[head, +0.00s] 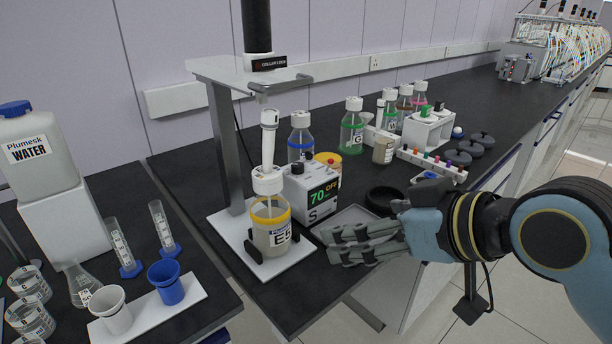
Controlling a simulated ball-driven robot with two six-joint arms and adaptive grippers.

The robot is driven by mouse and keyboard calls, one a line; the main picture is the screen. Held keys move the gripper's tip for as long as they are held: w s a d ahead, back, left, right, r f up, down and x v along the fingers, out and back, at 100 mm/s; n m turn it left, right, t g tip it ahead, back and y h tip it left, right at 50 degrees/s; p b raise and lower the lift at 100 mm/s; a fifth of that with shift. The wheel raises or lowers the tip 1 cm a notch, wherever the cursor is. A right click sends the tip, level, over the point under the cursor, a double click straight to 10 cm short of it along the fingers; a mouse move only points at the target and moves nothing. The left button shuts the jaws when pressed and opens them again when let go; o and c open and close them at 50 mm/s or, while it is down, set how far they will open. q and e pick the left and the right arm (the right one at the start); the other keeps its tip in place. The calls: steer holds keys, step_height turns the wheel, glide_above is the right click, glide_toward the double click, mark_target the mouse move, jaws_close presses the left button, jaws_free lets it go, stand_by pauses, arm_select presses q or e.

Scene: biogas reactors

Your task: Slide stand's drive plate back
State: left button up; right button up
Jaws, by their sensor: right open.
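The stand has a grey upright column (228,150) and a white base plate (292,262). Its drive plate (222,72) is a flat light-grey plate at the top, with a bar-like front edge at its right side. A black cylinder (257,28) rises above the plate, over a dark collar-lock label (270,63). A jar labelled E5 (270,238) with a yellow ring stands on the base between black holders, with a white shaft above it. My right gripper (335,244) is open and empty, low to the right of the jar, well below the drive plate. My left gripper is out of view.
A heater-like box reading 70 OFF (311,190) stands right behind the jar. Several capped bottles, including a green one (352,130), and a white rack (427,130) stand farther back. A water container (32,150), cylinders and cups fill the left bench.

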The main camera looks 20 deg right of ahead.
mark_target(293, 86)
steer(key=w+a+r+t+y, duration=0.1)
steer(key=w+r+t+y, duration=0.15)
steer(key=r, duration=0.45)
steer(key=w+a+r+t+y, duration=0.1)
steer(key=w+r+t, duration=0.3)
steer(key=r, duration=0.4)
steer(key=shift+n+g+h, duration=0.25)
steer(key=shift+n, duration=0.15)
steer(key=p+x, duration=0.1)
steer(key=x, duration=0.4)
steer(key=p+x, duration=0.1)
steer(key=x, duration=0.4)
steer(key=shift+w+d+f, duration=0.1)
steer(key=shift+w+f, duration=0.15)
steer(key=shift+w, duration=0.15)
